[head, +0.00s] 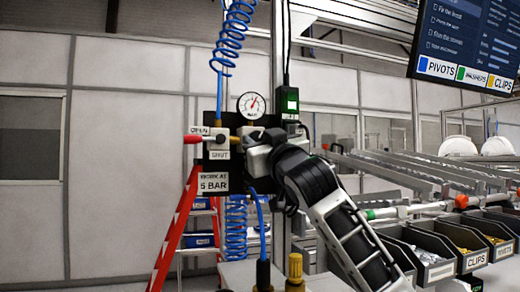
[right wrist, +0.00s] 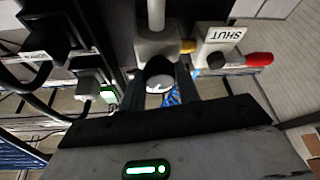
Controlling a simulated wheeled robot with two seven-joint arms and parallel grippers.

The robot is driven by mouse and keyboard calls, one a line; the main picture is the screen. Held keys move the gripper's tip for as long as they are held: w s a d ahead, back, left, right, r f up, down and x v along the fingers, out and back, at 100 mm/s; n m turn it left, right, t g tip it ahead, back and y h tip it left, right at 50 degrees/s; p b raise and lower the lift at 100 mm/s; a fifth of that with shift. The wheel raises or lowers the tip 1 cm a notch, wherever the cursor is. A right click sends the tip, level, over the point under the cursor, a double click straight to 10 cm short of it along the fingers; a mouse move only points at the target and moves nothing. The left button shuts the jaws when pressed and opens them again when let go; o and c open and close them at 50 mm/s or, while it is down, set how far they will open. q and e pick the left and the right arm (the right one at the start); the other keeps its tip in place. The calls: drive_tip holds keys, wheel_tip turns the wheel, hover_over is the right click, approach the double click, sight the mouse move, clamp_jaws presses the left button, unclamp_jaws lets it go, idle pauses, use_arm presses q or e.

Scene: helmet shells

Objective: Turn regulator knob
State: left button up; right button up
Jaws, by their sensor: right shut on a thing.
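The air regulator is mounted on a black panel (head: 215,165) in the head view, under a round white pressure gauge (head: 251,105). My right gripper (head: 256,138) reaches in from the right just below the gauge and hides the knob in that view. In the right wrist view, my right gripper (right wrist: 161,82) has its dark fingers on both sides of the dark regulator knob (right wrist: 159,67), below the grey regulator body (right wrist: 157,43). It is shut on the knob. The gauge needle points up and to the right. My left gripper is not in view.
A red-handled valve (head: 193,139) with OPEN and SHUT labels sits left of the regulator. A sign (head: 214,183) reads WORK AT 5 BAR. Blue coiled hoses (head: 235,38) hang above and below. A red ladder (head: 176,232) stands behind. Labelled bins (head: 473,261) stand at right.

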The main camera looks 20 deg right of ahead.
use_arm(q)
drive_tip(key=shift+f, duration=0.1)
use_arm(e)
drive_tip(key=shift+m+h, duration=0.4)
drive_tip(key=shift+m, duration=0.2)
drive_tip(key=o, duration=1)
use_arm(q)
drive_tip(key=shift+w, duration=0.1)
use_arm(e)
drive_tip(key=shift+s, duration=0.1)
use_arm(q)
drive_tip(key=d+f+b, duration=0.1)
drive_tip(key=b, duration=0.4)
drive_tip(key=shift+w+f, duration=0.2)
use_arm(e)
drive_tip(key=v, duration=1.5)
drive_tip(key=shift+s+f, duration=0.3)
